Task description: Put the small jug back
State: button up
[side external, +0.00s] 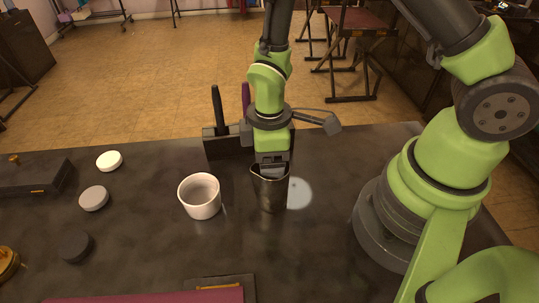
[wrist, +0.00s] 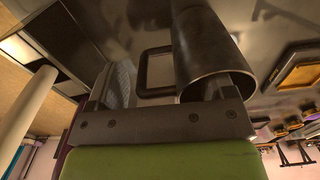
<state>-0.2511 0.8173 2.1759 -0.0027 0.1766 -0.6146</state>
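The small jug (side external: 270,190) is a dark metallic vessel, upright near the middle of the table in the side view. My gripper (side external: 272,168) points down at its mouth, with the fingertips at or inside the rim. In the wrist view the jug (wrist: 205,45) shows its rim towards me. My gripper's fingers (wrist: 170,88) stand apart there: the right one overlaps the jug's mouth, the left one is clear of its wall. A dark squared loop (wrist: 142,72) shows beside the jug; I cannot tell whether it is the handle. A pale round patch (side external: 299,193) lies right of the jug.
A white cup (side external: 200,199) stands close left of the jug. A dark block with upright handles (side external: 218,145) is behind. A white disc (side external: 109,161), a grey disc (side external: 94,198) and a dark round piece (side external: 78,247) lie left. A purple item (side external: 150,296) is in front.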

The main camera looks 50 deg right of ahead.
notch_tip(320, 180, up, 12)
jog(key=s+d+r+m+t+y, duration=0.1)
jog(key=s+d+r+m+t, duration=0.1)
jog(key=s+r+m, duration=0.3)
jog(key=s+d+r+m+t+y, duration=0.1)
jog(key=s+r+m+t, duration=0.4)
jog(key=r+m, duration=0.3)
jog(key=shift+s+d+r, duration=0.3)
jog(key=shift+d+r, duration=0.1)
jog(key=shift+r, duration=0.35)
